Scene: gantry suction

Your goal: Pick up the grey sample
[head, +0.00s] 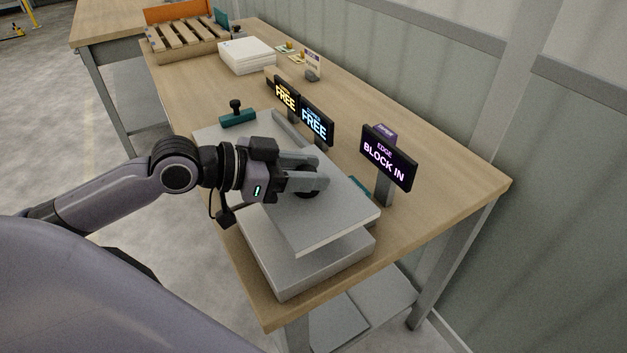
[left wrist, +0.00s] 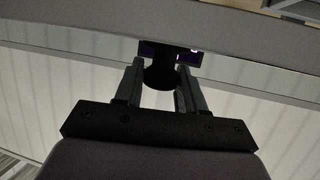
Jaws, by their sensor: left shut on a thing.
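My left gripper (head: 310,175) is over the light grey slab (head: 345,215) on the bench. Its fingers are shut on a black knob (head: 309,193). In the left wrist view the black knob (left wrist: 159,74) sits between the two fingers, with a pale grey surface beyond it. What the knob is fixed to is mostly hidden by the gripper, so I cannot tell whether it belongs to a separate grey sample or to the slab. A grey block (head: 305,268) lies below the slab's front part. My right gripper is not in view.
Two FREE signs (head: 286,95) (head: 315,122) and a BLOCK IN sign (head: 387,160) stand behind the slab. A teal piece with a black knob (head: 238,116) lies to the left. A white stack (head: 247,56) and a pallet (head: 185,40) are farther back. The bench's right end is clear.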

